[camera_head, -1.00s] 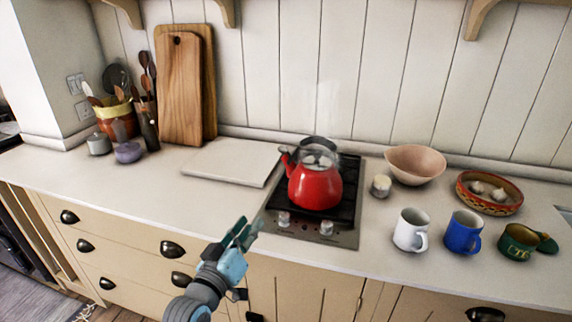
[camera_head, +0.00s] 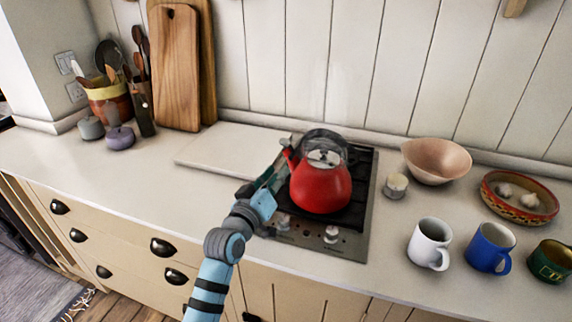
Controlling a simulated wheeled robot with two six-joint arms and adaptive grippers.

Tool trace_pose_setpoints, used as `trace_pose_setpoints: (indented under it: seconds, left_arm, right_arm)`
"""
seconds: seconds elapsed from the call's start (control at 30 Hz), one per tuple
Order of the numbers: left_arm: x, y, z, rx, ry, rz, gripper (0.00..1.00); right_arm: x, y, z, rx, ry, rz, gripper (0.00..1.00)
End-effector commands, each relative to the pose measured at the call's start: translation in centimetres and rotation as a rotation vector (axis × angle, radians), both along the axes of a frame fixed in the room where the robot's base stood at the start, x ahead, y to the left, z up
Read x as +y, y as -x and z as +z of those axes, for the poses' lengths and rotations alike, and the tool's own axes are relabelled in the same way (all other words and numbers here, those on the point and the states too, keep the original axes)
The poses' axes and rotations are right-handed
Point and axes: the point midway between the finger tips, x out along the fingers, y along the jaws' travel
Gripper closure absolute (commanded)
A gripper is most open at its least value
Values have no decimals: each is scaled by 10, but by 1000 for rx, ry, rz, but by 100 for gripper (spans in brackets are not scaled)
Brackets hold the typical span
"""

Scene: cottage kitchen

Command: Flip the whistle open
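A red kettle (camera_head: 320,188) with a dark arched handle stands on the hob (camera_head: 352,228). Its spout (camera_head: 291,158) points left, and the whistle at the spout tip is too small and partly covered to make out. My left gripper (camera_head: 279,163) is right beside the spout, on its left side, with its fingers pointing up toward the spout tip. I cannot tell whether the fingers touch it or how far apart they are. My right gripper is not in view.
A white board (camera_head: 222,152) lies left of the hob. A small pale pot (camera_head: 396,184), a pink bowl (camera_head: 437,160), a white mug (camera_head: 428,246) and a blue mug (camera_head: 489,248) stand to the right. The counter at the left front is clear.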

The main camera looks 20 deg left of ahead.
Motion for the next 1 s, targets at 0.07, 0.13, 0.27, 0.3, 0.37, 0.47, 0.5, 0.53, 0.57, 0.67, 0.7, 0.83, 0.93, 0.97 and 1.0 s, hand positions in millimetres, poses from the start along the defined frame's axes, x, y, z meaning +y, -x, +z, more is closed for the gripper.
trace_pose_setpoints:
  seconds: [0.07,0.13,0.27,0.3,0.37,0.47,0.5,0.53,0.57,0.67,0.7,0.83,0.93,0.97,1.0]
  left_arm:
    - [-4,-23,-1,-2,3,0,75]
    - [-6,-38,-1,0,2,0,75]
    - [-8,-55,-1,1,2,1,75]
    - [-8,-58,0,-1,2,1,75]
    - [-9,-60,-1,1,1,1,75]
    - [-9,-61,0,0,1,1,75]
    - [-9,-61,0,0,1,1,75]
    - [-9,-61,0,0,1,1,75]
    - [-9,-61,0,0,1,1,75]
    - [-9,-61,0,0,1,1,85]
    - [-9,-61,0,0,1,1,91]
    - [-8,-61,0,0,1,2,100]
    - [-8,-60,0,0,0,2,100]
    - [-8,-60,0,-1,-5,2,100]
    - [-8,-61,-1,-4,-29,2,100]
  right_arm:
    - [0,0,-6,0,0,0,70]
    - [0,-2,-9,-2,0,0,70]
    - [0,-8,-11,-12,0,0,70]
    - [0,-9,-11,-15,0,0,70]
    - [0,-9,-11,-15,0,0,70]
    - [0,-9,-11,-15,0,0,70]
    - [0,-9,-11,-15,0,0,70]
    - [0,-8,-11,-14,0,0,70]
    - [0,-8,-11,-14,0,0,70]
    - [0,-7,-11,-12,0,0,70]
    - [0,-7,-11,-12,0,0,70]
    - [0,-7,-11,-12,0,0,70]
    - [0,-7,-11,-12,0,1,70]
    - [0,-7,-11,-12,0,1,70]
    - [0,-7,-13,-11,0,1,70]
